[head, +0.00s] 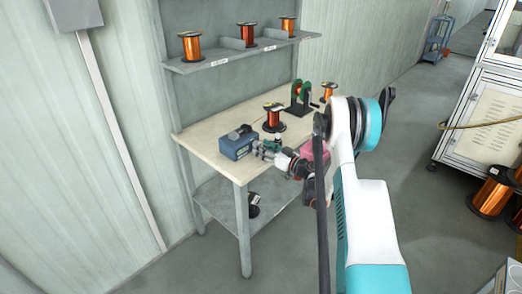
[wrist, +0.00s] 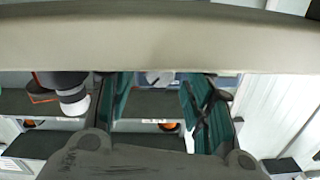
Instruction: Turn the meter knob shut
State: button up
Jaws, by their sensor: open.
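The meter appears to be the blue box (head: 238,142) with a dark top near the left front corner of the workbench in the head view.
The workbench (head: 212,150) also carries a copper wire spool (head: 274,118), a green-and-red winding stand (head: 302,96) and a pink box (head: 311,149) partly behind my arm. A shelf (head: 205,63) with several spools is above. Open floor (head: 420,120) lies right of the bench.

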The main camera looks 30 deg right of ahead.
jog(key=shift+w+a, duration=0.25)
jog(key=shift+w, duration=0.45)
jog(key=c, duration=1.1)
jog(key=shift+m, duration=0.8)
jog(key=o, duration=1.1)
jog(key=shift+s, duration=0.1)
jog(key=v, duration=1.2)
